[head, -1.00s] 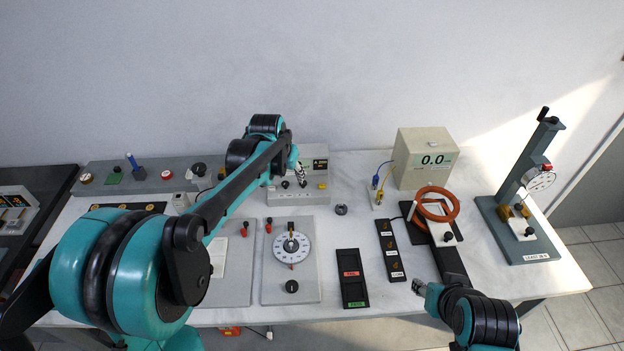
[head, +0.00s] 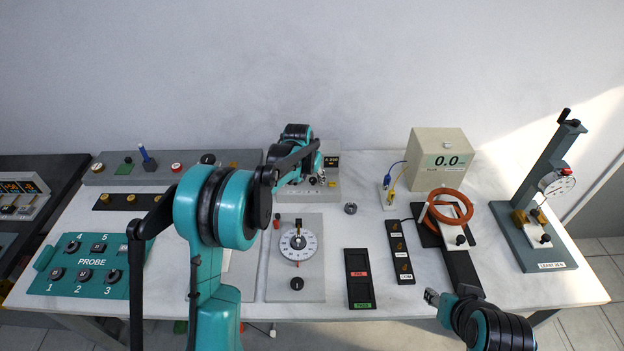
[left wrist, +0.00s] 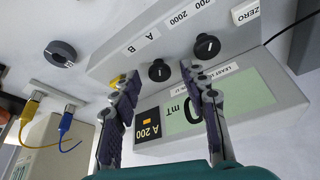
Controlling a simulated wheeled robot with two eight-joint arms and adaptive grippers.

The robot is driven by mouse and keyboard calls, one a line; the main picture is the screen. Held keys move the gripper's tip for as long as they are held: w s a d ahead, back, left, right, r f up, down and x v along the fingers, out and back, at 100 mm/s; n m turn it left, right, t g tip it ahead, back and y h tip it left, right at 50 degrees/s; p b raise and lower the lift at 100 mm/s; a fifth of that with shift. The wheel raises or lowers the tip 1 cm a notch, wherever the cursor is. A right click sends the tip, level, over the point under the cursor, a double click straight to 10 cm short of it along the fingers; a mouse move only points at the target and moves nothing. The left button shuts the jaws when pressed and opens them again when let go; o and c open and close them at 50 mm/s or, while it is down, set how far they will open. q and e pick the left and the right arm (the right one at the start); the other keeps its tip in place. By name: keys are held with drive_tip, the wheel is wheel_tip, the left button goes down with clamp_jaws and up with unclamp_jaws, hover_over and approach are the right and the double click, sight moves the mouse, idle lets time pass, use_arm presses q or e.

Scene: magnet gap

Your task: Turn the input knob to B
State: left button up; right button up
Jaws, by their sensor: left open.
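The input knob (left wrist: 159,70) is a black round knob on the grey meter box, near the label with A and B (left wrist: 140,42). Its pointer direction is too small to read surely. My left gripper (left wrist: 160,75) is open, with one finger on each side of this knob in the left wrist view; contact is not visible. The small display (left wrist: 149,125) reads A 200. In the head view the meter box (head: 333,184) stands at the back, partly hidden by my left arm and gripper (head: 314,178). My right gripper (head: 432,297) is at the front right; its jaw state is unclear.
A second black knob (left wrist: 207,46) sits close by, near the 200 and 2000 label. A loose black round piece (head: 350,208) lies right of the meter. A cream box (head: 440,160) stands farther right, and a dial panel (head: 310,275) lies in front.

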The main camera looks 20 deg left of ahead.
use_arm(q)
clamp_jaws()
drive_tip(key=shift+n, duration=0.3)
drive_tip(key=n, duration=0.1)
drive_tip(key=n+y+p, duration=0.1)
drive_tip(key=n, duration=0.1)
drive_tip(key=n+y, duration=0.1)
drive_tip(key=shift+d, duration=0.3)
drive_tip(key=n+y+p, duration=0.1)
drive_tip(key=n, duration=0.2)
drive_tip(key=shift+w+n+g, duration=0.1)
drive_tip(key=shift+n+g, duration=0.3)
drive_tip(key=shift+d+n+g+y+p, duration=0.1)
drive_tip(key=shift+n+g+y+p, duration=0.35)
drive_tip(key=shift+n, duration=1.45)
